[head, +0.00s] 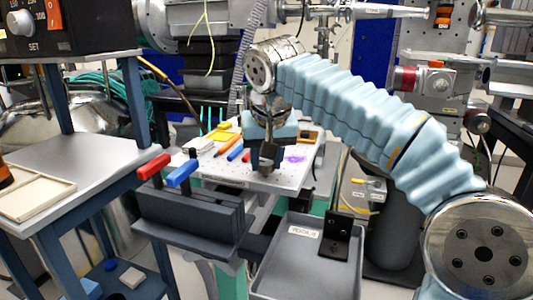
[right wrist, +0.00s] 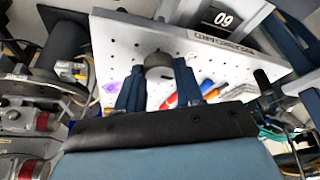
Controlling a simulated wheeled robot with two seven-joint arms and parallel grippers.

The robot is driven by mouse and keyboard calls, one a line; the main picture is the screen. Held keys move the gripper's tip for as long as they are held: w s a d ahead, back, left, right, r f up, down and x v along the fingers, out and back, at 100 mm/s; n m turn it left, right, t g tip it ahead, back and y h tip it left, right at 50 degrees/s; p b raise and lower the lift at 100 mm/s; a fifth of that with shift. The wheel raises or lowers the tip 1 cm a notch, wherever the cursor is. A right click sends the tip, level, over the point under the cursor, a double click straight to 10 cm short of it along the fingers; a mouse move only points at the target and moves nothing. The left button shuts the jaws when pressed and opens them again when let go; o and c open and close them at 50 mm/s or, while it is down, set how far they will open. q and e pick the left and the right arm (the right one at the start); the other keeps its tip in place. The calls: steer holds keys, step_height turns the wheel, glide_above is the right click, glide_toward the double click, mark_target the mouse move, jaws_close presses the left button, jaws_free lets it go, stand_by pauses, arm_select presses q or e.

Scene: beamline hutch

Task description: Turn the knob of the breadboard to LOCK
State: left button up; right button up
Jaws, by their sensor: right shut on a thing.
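The breadboard (head: 225,172) is a pale perforated plate in the middle of the head view. It also fills the upper middle of the right wrist view (right wrist: 115,45). A round grey knob (right wrist: 158,64) stands on it in the right wrist view. My right gripper (right wrist: 158,84) has its two blue fingers on either side of this knob and is shut on it. In the head view, my right gripper (head: 268,150) points down over the breadboard, and the knob is hard to make out there. No LOCK mark is readable. My left gripper is not in view.
Orange and blue tools (head: 229,144) lie on the breadboard, left of my right gripper. A dark rack (head: 190,222) with red and blue handles and a grey tray (head: 300,268) stand in front of it. A side table (head: 75,165) is at left.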

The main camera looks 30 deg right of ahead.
steer(key=m+p, duration=0.1)
steer(key=m, duration=0.1)
steer(key=m+h+p, duration=0.1)
steer(key=m+p, duration=0.1)
steer(key=shift+w+a+r+g+h, duration=0.1)
steer(key=shift+a+r+g+h, duration=0.1)
steer(key=shift+g+h, duration=0.15)
steer(key=m+g+p, duration=0.1)
steer(key=m+p, duration=0.1)
steer(key=m, duration=0.2)
steer(key=shift+w+h+p, duration=0.1)
steer(key=shift+h+p, duration=0.2)
steer(key=shift+h, duration=0.05)
steer(key=m+g+p, duration=0.1)
steer(key=m, duration=0.1)
steer(key=shift+w+m, duration=0.1)
steer(key=shift+m, duration=0.3)
steer(key=shift+f+m+g+h+p, duration=0.15)
steer(key=shift+m+g+h+p, duration=0.2)
steer(key=shift+m+g, duration=0.6)
steer(key=shift+w+m+g, duration=0.15)
steer(key=shift+m+g, duration=0.15)
steer(key=shift+m, duration=1.55)
steer(key=o, duration=1)
steer(key=shift+o, duration=0.2)
